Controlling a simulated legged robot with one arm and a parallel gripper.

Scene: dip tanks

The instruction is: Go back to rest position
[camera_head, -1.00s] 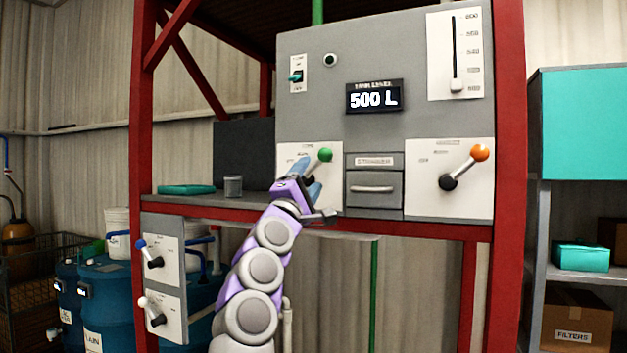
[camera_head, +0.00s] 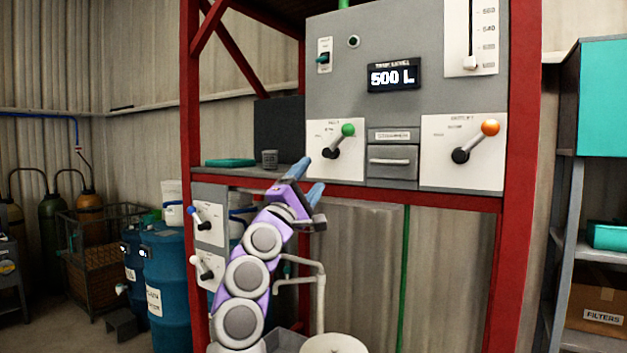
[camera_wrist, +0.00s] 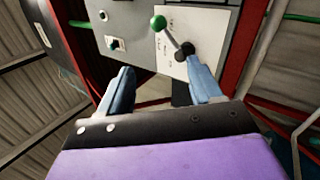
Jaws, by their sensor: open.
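My gripper (camera_head: 308,180) is open and empty, with two blue fingers on a purple body. In the head view it is in front of the panel's lower left edge, below the green-knobbed lever (camera_head: 340,140). In the wrist view its open fingers (camera_wrist: 160,88) spread apart, and the green knob (camera_wrist: 158,23) shows beyond them with nothing between the fingers. The lever's arm tilts up to the right in the head view. The gripper appears apart from it.
Blue barrels (camera_head: 166,270) stand left; shelves (camera_head: 575,200) stand right.

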